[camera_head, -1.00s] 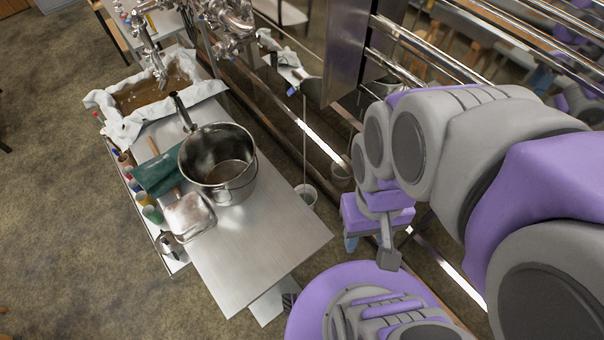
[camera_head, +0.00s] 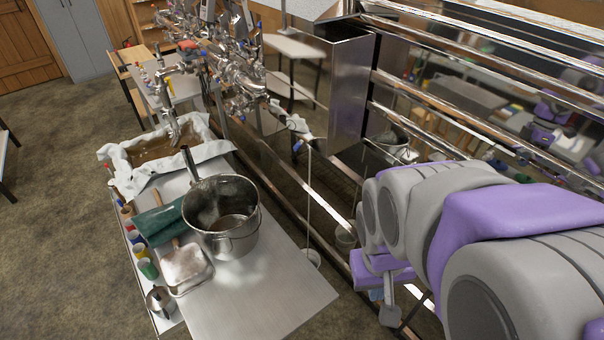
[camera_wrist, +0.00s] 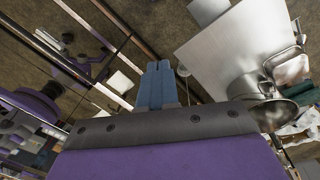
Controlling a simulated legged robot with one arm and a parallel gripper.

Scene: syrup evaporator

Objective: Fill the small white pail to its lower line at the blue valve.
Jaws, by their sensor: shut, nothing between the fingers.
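The small white pail (camera_head: 311,258) stands low beside the right edge of the steel table, partly hidden by that edge. The blue valve (camera_head: 298,145) is above it, at the end of a pale-wrapped pipe. A thin pale stream (camera_head: 308,200) runs straight down from the valve into the pail. The liquid level and the pail's lines are too small to tell. My gripper (camera_head: 377,294) is to the right of the pail, apart from it, pointing down. In the wrist view its blue fingers (camera_wrist: 155,85) are together and empty.
A cloth-lined tray of brown liquid (camera_head: 165,150) is behind. A polished evaporator wall and rails run along the right.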

